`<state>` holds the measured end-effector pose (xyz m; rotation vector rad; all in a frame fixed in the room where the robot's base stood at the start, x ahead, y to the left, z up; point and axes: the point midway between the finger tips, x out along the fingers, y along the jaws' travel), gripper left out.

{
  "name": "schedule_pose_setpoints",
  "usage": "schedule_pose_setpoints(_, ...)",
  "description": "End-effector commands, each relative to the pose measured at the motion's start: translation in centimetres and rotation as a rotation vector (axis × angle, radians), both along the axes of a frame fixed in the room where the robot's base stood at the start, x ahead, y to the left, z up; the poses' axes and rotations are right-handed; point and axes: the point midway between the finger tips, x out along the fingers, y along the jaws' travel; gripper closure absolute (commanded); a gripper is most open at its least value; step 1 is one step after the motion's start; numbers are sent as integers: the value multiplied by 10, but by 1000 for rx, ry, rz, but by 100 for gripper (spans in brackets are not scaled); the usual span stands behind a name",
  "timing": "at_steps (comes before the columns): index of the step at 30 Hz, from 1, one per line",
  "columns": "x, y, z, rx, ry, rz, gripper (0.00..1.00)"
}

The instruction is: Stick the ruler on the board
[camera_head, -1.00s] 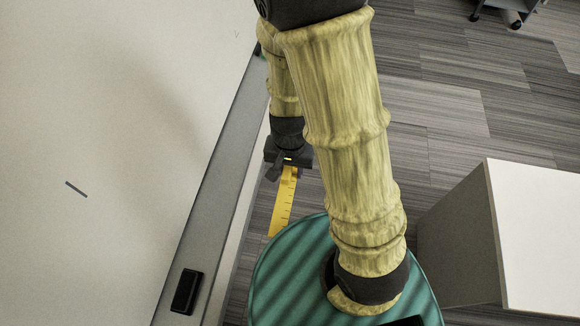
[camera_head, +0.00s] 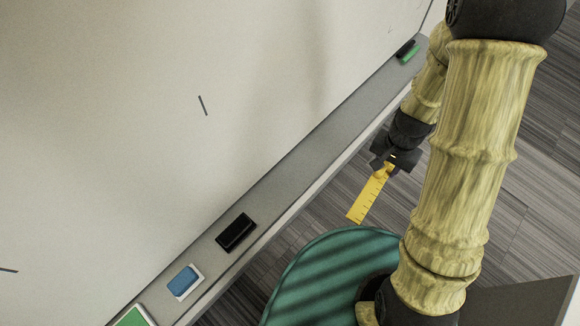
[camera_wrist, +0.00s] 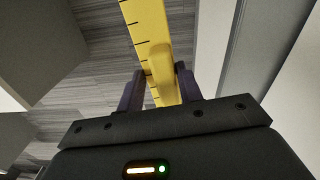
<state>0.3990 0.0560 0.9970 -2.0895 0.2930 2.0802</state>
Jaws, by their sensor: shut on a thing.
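A yellow ruler (camera_head: 370,196) with black marks hangs out from my gripper (camera_head: 384,166) in the head view. My gripper is shut on one end of it. In the wrist view the ruler (camera_wrist: 150,35) runs up from between the fingers (camera_wrist: 160,88) and out of the top of the picture. A large whitish board (camera_head: 200,170) fills the left of the head view. The gripper and ruler are apart from the board, out beyond its ledge and over the floor.
The grey ledge (camera_head: 290,165) below the board holds a black block (camera_head: 236,232), a blue item on white (camera_head: 184,281), a green item (camera_head: 134,317) and, farther up, a green and black item (camera_head: 410,53). Dark marks (camera_head: 203,105) show on the board. Grey floor (camera_head: 330,195) lies beside the ledge.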

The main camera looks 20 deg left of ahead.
Motion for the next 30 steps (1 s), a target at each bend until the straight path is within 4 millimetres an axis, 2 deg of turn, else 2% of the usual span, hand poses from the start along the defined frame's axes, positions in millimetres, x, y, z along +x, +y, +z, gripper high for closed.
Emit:
schedule_pose_setpoints(1,14,-8,-14,-3,4,25,84)
schedule_pose_setpoints(6,57,-30,-59,0,8,143,84)
schedule_pose_setpoints(12,87,-52,-100,10,6,243,84)
schedule_pose_setpoints(16,93,-56,-108,13,4,266,84)
schedule_pose_setpoints(30,92,-56,-108,13,4,267,84)
